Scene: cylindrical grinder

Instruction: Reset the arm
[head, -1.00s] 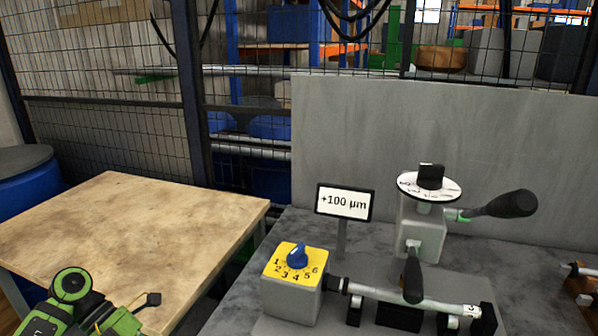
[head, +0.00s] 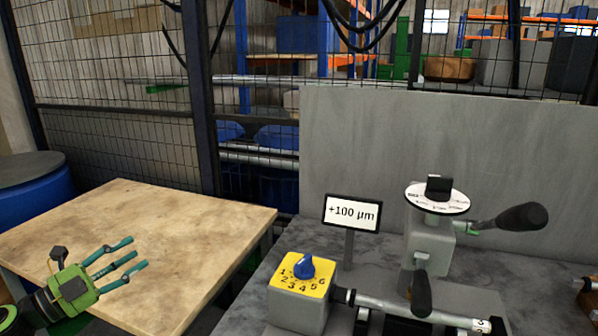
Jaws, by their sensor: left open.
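My left gripper (head: 128,262) is in the lower left of the head view, green with teal fingers. Its fingers are spread and empty, pointing right over the wooden table (head: 190,220). It touches no part of the grinder. The grinder stands at the right on a grey bench. It has a yellow numbered box with a blue knob (head: 304,266), a display reading +100 µm (head: 351,213), and a white dial with a black knob (head: 438,190). A black-handled lever (head: 512,218) points right, and another black handle (head: 421,294) hangs below. My right gripper is not in view.
A grey panel (head: 450,130) stands behind the grinder. A wire mesh fence (head: 110,140) with dark posts closes off the back. A blue barrel (head: 35,200) stands at the far left. The wooden tabletop is bare apart from my arm over it.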

